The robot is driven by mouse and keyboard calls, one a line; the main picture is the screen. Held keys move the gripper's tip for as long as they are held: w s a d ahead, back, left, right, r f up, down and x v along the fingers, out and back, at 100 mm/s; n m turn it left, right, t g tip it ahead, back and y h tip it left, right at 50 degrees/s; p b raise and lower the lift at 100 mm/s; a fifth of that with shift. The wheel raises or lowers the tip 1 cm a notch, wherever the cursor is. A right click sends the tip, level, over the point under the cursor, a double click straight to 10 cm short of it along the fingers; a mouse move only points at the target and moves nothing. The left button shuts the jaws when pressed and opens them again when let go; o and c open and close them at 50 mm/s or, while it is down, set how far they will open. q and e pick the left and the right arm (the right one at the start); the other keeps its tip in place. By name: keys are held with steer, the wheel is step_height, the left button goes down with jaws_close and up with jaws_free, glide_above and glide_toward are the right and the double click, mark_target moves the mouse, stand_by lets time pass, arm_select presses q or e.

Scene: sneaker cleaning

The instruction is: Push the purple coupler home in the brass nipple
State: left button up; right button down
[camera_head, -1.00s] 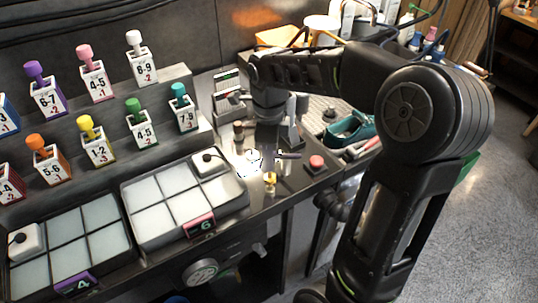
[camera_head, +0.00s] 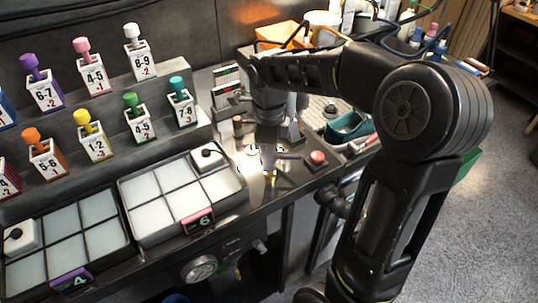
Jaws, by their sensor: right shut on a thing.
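My right gripper (camera_head: 266,149) points down at the front edge of the bench, its fingers small and partly lost in glare. It is shut on a small dark purple piece (camera_head: 287,156), apparently the purple coupler, which sticks out to the right. The brass nipple (camera_head: 270,173) shows as a small yellowish piece just below the fingers, close to the bench edge. Its top is covered by the gripper and the purple piece. I cannot tell whether coupler and nipple touch or how deep one sits in the other. My left gripper is not in view.
A red button (camera_head: 317,157) stands close to the right of the gripper. A divided tray (camera_head: 246,187) marked 6 lies to the left, and another tray (camera_head: 128,262) marked 4 farther left.

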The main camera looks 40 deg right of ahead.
steer(key=shift+f+b, duration=0.5)
steer(key=shift+f, duration=0.25)
steer(key=c, duration=1.1)
jaws_free()
step_height(320, 180, up, 8)
steer(key=shift+b, duration=0.3)
steer(key=shift+f, duration=0.1)
